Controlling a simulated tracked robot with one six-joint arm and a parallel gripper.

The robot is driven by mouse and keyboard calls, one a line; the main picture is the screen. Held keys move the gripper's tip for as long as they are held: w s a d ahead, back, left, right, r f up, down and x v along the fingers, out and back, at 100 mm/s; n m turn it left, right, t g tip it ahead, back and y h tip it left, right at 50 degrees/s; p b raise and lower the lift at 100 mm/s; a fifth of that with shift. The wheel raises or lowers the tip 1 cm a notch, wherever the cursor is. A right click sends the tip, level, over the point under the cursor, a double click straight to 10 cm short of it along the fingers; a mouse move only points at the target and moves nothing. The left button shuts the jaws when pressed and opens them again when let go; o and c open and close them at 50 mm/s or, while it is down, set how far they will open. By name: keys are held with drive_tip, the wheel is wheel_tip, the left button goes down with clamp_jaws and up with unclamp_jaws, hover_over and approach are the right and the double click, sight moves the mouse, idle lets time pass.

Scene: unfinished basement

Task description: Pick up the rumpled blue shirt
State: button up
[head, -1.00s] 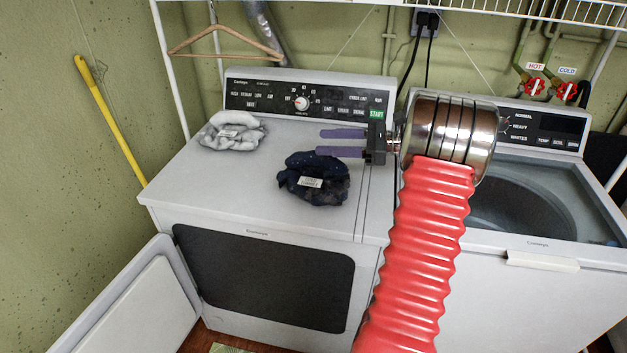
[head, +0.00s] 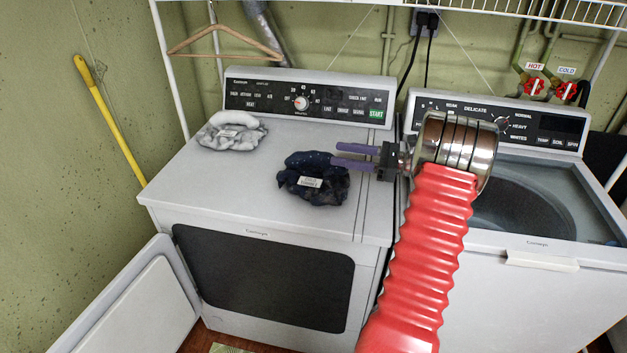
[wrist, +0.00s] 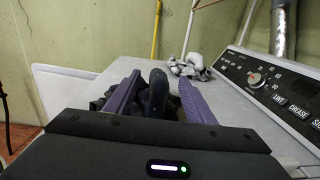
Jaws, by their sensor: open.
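The rumpled dark blue shirt (head: 313,182) lies in a heap on the dryer top (head: 237,210), with a pale tag on its front. My gripper (head: 333,155) is open, its two purple fingers pointing left at the shirt's upper right edge. In the wrist view the shirt (wrist: 157,97) stands up between the open fingers (wrist: 155,88), with more dark cloth by the left finger. I cannot tell whether the fingers touch it. Its lower part is partly hidden in that view.
A grey-white rumpled cloth (head: 232,131) lies at the back left of the dryer top. The control panel (head: 305,100) rises behind. An open washer (head: 525,200) stands at the right. A wooden hanger (head: 226,42) hangs above. The dryer's front left top is clear.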

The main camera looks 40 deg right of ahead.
sight(319, 160)
wheel_tip(319, 160, down, 3)
drive_tip(key=shift+r, duration=0.1)
drive_tip(key=shift+w+a+f, duration=0.15)
drive_tip(key=shift+w+f, duration=0.05)
drive_tip(key=shift+f, duration=0.15)
drive_tip(key=shift+w+a+r, duration=0.1)
drive_tip(key=shift+w+a, duration=0.15)
drive_tip(key=shift+w, duration=0.1)
drive_tip(key=shift+w, duration=0.1)
drive_tip(key=x, duration=0.6)
drive_tip(key=shift+a, duration=0.1)
drive_tip(key=shift+c, duration=0.7)
drive_tip(key=c, duration=1.1)
